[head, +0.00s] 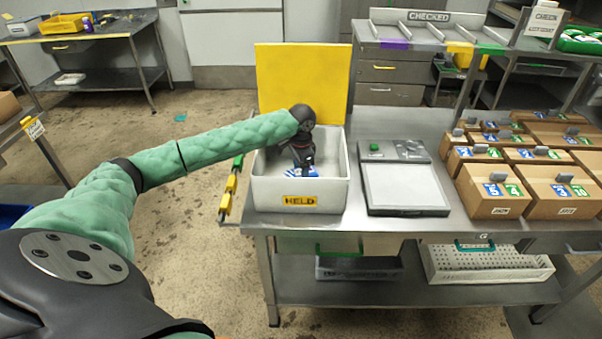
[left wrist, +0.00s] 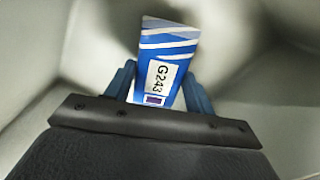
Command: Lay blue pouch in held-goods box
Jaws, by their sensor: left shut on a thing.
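The held-goods box (head: 265,192) is a white bin with a yellow "HELD" label, standing on the steel table. My left gripper (head: 303,168) reaches down inside it from above. The left gripper also shows in the left wrist view (left wrist: 160,88), its blue fingers on either side of the blue pouch. The blue pouch (left wrist: 168,45) has white stripes and a label reading G243. In the head view a small part of the pouch (head: 302,172) shows below the gripper, inside the box. The gripper is shut on the pouch. Whether the pouch touches the box floor cannot be told. My right gripper is not in view.
A yellow panel (head: 302,75) stands upright behind the box. A scale-like device (head: 403,188) sits right of the box. Cardboard cartons (head: 497,197) fill the table's right side. Yellow and green clips (head: 230,182) line the table's left edge. A "CHECKED" rack (head: 428,17) stands behind.

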